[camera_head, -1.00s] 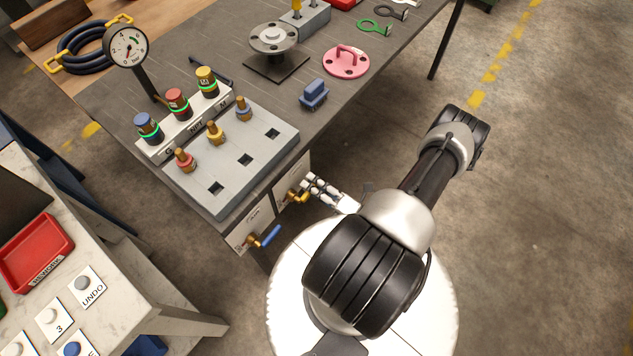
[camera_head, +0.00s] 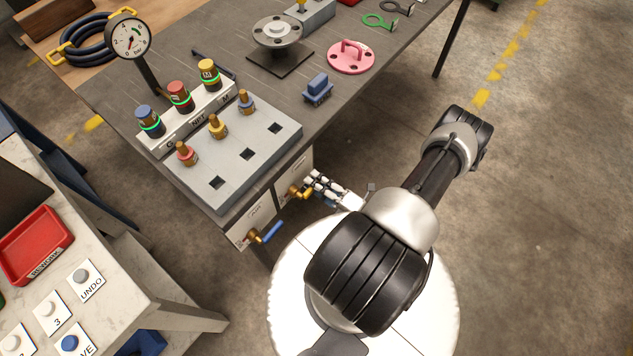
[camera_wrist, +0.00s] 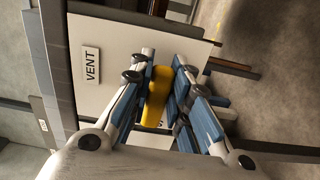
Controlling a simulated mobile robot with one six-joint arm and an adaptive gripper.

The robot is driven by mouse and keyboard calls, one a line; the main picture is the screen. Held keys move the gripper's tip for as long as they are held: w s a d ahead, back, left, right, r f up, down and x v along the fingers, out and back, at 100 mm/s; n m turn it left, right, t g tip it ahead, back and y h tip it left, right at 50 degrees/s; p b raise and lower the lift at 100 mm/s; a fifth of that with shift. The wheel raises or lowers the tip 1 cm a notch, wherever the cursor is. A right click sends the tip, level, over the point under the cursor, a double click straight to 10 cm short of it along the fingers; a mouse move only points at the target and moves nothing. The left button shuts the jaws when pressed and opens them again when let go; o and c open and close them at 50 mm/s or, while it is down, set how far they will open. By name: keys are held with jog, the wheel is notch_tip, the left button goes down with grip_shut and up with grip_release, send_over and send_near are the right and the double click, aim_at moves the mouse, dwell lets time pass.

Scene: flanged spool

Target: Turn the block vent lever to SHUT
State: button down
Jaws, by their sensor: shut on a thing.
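The block vent lever is a yellow handle (camera_wrist: 157,95) on a brass valve (camera_head: 294,192) on the front side of the grey bench. In the wrist view it stands between the fingers, below a "VENT" label (camera_wrist: 91,65) on a pale plate. My gripper (camera_head: 318,185) reaches in from the right and is shut on the yellow lever. The fingers hide much of the lever and the markings behind it, so I cannot read its position.
A blue-handled valve (camera_head: 264,233) sits left of the yellow one on the same side. A grey block with coloured fittings (camera_head: 232,150) stands above on the bench. A pressure gauge (camera_head: 128,36) stands behind. A pale side table (camera_head: 135,285) is at lower left.

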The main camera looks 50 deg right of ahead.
jog(key=c, duration=1.5)
grip_release()
jog(key=s, duration=0.7)
jog(key=shift+s+d, duration=0.25)
